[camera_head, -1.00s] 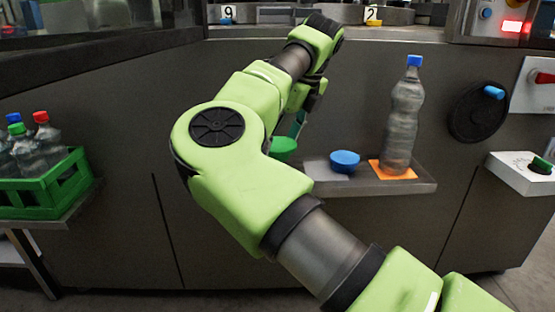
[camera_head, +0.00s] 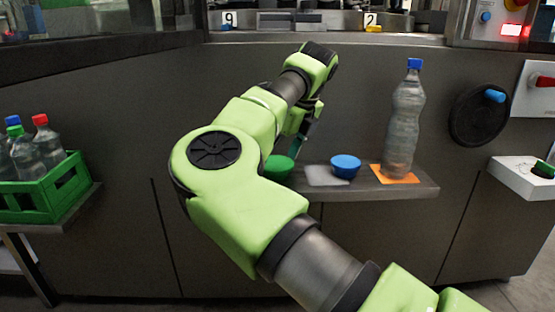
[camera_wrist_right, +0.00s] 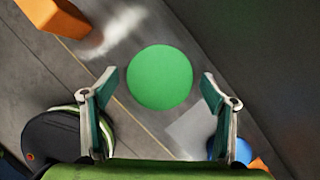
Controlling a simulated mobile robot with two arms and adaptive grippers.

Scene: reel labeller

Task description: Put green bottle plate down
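The green bottle plate (camera_head: 278,168) shows as a round green piece at the left end of the grey shelf, partly behind my right arm. In the right wrist view it is a round green disc (camera_wrist_right: 160,78) between the fingertips, with a gap on each side. My right gripper (camera_wrist_right: 159,80) is open above it; in the head view it is mostly hidden by its own arm. Whether the green plate rests fully on the shelf is hard to see. My left gripper is not in view.
A blue round piece (camera_head: 346,166) sits beside a bare pale square (camera_head: 325,177) on the shelf (camera_head: 400,192). A blue-capped bottle (camera_head: 405,120) stands on an orange square (camera_head: 391,174). A green crate (camera_head: 45,195) with several bottles stands at the far left.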

